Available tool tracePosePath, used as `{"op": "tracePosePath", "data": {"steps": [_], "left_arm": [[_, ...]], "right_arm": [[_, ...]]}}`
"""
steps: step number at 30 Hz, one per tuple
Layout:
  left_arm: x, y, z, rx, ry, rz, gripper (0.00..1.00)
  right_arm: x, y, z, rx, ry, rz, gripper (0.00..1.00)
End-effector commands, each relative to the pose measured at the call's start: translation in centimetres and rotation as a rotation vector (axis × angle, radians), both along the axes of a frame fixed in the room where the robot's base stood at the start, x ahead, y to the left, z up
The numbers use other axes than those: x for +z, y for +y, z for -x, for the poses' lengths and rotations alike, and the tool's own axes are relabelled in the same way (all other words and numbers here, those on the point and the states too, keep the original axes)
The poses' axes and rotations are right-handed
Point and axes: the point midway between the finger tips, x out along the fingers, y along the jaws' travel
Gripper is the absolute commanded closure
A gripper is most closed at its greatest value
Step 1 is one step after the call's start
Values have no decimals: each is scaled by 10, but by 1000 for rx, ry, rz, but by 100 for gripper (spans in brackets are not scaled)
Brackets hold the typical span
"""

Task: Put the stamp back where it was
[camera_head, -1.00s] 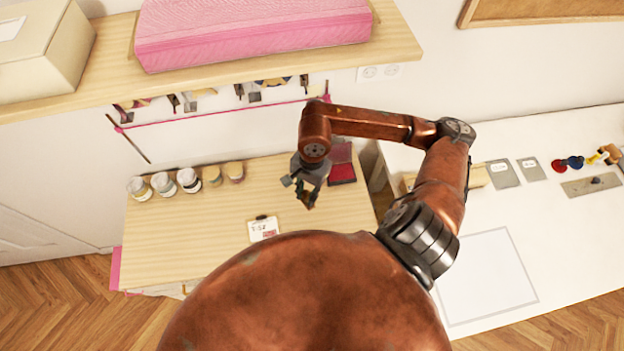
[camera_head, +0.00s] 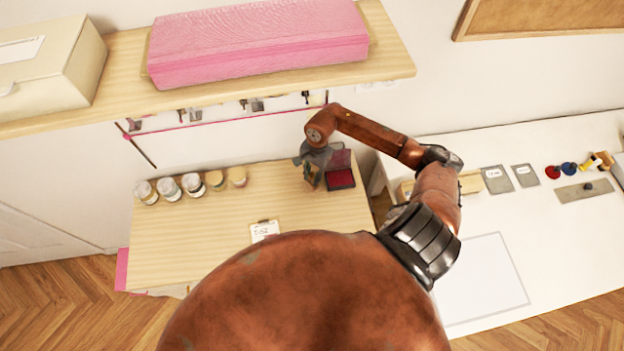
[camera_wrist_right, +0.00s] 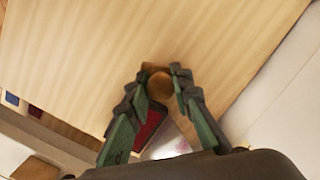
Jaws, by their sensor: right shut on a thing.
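My right gripper (camera_head: 312,184) is over the wooden table, just left of the open red ink pad (camera_head: 340,178). In the right wrist view its fingers (camera_wrist_right: 160,88) are closed around a round wooden knob (camera_wrist_right: 158,84), which looks like the stamp's handle. The rest of the stamp is hidden below the knob and fingers. The ink pad's red surface shows partly between the fingers (camera_wrist_right: 150,130). A small card on a clip (camera_head: 264,230) lies near the table's front, left of the gripper. My left gripper is out of view.
Several small jars (camera_head: 192,184) stand in a row at the table's back left. A shelf (camera_head: 388,50) with a pink box (camera_head: 255,42) overhangs the back. A white worktop (camera_head: 565,240) lies to the right. The table's middle is bare.

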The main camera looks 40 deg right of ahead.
Motion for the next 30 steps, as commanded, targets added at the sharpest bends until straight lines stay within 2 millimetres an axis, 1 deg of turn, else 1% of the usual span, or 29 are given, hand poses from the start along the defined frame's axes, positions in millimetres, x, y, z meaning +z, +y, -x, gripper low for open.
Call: {"op": "tracePosePath", "data": {"steps": [1,3,7,15,19,20,27,30], "left_arm": [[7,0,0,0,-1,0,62],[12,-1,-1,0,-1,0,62],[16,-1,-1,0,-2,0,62],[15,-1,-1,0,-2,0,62],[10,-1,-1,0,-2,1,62],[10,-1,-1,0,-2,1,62],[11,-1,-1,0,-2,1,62],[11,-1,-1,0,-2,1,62]], "right_arm": [[-6,2,1,-3,4,-4,100],[-15,2,1,-3,2,-5,100],[-26,1,0,-1,0,-2,100],[-29,0,0,0,-1,1,100],[-33,0,0,0,-1,1,100],[-33,0,0,0,-1,1,79],[-32,0,0,0,-1,0,63],[-32,0,0,0,-1,0,62]]}}
